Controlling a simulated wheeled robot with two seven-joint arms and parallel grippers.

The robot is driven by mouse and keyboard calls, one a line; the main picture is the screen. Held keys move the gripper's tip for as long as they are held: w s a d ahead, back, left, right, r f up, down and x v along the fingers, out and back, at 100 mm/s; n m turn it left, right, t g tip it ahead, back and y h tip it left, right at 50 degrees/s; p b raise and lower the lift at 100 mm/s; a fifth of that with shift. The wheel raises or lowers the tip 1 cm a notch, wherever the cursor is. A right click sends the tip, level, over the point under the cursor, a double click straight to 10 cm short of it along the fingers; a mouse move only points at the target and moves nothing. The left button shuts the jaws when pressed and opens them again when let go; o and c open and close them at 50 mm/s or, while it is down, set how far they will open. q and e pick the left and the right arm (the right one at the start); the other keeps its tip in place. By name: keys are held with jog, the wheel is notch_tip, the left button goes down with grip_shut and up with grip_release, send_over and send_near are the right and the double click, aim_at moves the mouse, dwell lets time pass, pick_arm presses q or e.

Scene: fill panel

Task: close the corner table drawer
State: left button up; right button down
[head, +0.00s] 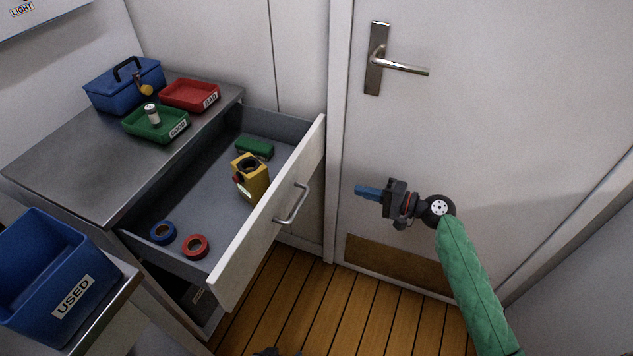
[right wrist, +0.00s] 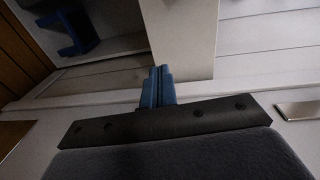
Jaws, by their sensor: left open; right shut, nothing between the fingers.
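The corner table drawer (head: 222,268) is pulled far out to the right, with a pale front and a metal bar handle (head: 293,204). It holds a yellow device (head: 255,182), a green block (head: 256,148), a blue ring (head: 163,233) and a red ring (head: 196,246). My right gripper (head: 358,190) is shut and empty, right of the drawer front and apart from it, its fingertips pointing left. Its blue fingers (right wrist: 158,82) are together in the right wrist view, with a pale panel beyond, seemingly the drawer front. Only a dark edge of my left gripper (head: 266,352) appears to show at the bottom; its fingers are cut off.
The metal tabletop (head: 75,165) carries a blue toolbox (head: 112,92), a red tray (head: 178,101) and a green tray (head: 143,129). A blue USED bin (head: 38,280) stands front left. A door with a lever handle (head: 400,67) is behind my right gripper. The wooden floor (head: 320,310) is clear.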

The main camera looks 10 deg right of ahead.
notch_tip(320, 180, up, 3)
jog(key=y, duration=0.1)
jog(key=p, duration=0.2)
send_near(306, 166)
jog(key=x, duration=0.5)
jog(key=shift+a+r, duration=0.2)
jog(key=shift+a, duration=0.05)
pick_arm(q)
notch_tip(306, 166, up, 13)
jog(key=g, duration=0.1)
pick_arm(e)
jog(key=shift+w+a+f, duration=0.1)
jog(key=shift+w+a, duration=0.3)
jog(key=shift+a, duration=0.2)
pick_arm(q)
jog(key=shift+s, duration=0.15)
